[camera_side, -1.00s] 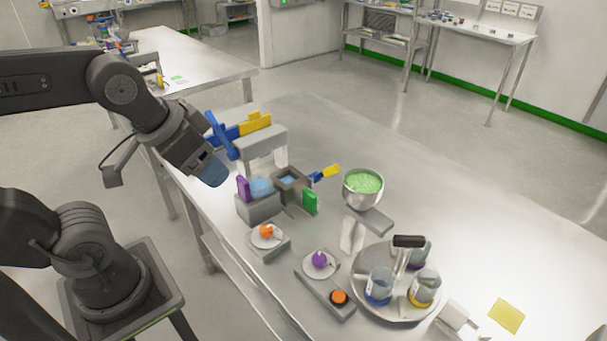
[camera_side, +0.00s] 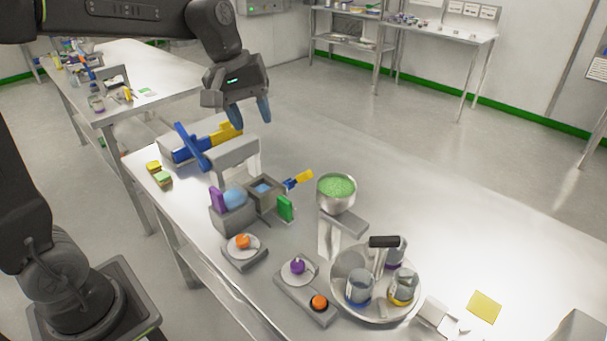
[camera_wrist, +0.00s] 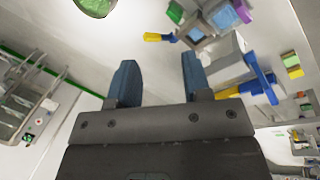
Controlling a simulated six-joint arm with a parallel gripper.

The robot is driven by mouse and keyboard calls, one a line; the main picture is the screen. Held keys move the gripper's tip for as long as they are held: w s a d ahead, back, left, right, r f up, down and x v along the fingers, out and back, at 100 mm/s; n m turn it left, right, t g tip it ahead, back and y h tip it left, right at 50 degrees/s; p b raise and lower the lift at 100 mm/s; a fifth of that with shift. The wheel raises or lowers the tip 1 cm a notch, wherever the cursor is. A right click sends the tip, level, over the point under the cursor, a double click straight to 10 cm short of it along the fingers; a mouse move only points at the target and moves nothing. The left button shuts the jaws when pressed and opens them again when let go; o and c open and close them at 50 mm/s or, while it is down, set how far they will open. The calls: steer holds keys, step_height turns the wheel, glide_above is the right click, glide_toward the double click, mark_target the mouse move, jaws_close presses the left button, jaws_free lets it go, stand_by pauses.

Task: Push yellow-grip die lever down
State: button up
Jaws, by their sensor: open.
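The die lever is a short blue arm with a yellow grip (camera_side: 304,176). It sticks out to the right, slightly raised, from a grey die block (camera_side: 263,191) with a light-blue centre. In the wrist view, the yellow grip (camera_wrist: 154,37) lies beyond my fingertips, with the die block (camera_wrist: 195,34) to its right. My gripper (camera_side: 250,112) is open and empty, fingers pointing down. It is well above the table, behind and to the left of the lever in the side view, and not touching it. In the wrist view, my gripper (camera_wrist: 159,66) has a wide gap between its fingers.
A grey stand with a blue crossbar and yellow bar (camera_side: 225,133) sits below my gripper. A bowl of green granules (camera_side: 336,188) stands on a post right of the lever. A green tab (camera_side: 285,208) is in front. The table's back right is clear.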

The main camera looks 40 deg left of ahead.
steer(key=w+a+f+n+g+h, duration=0.1)
steer(key=w+a+f+n, duration=0.15)
steer(key=w, duration=0.25)
steer(key=w+a+f+n+g+h, duration=0.1)
steer(key=w+f+n, duration=0.15)
steer(key=w, duration=0.25)
steer(key=n, duration=0.4)
glide_toward(304, 174)
steer(key=shift+h, duration=0.3)
steer(key=x, duration=0.3)
steer(key=a+x, duration=0.1)
steer(key=x, duration=0.3)
steer(key=w+x, duration=0.1)
steer(key=x, duration=0.2)
steer(key=shift+a+f, duration=0.1)
steer(key=shift+f, duration=0.5)
steer(key=shift+c, duration=0.3)
jaws_close()
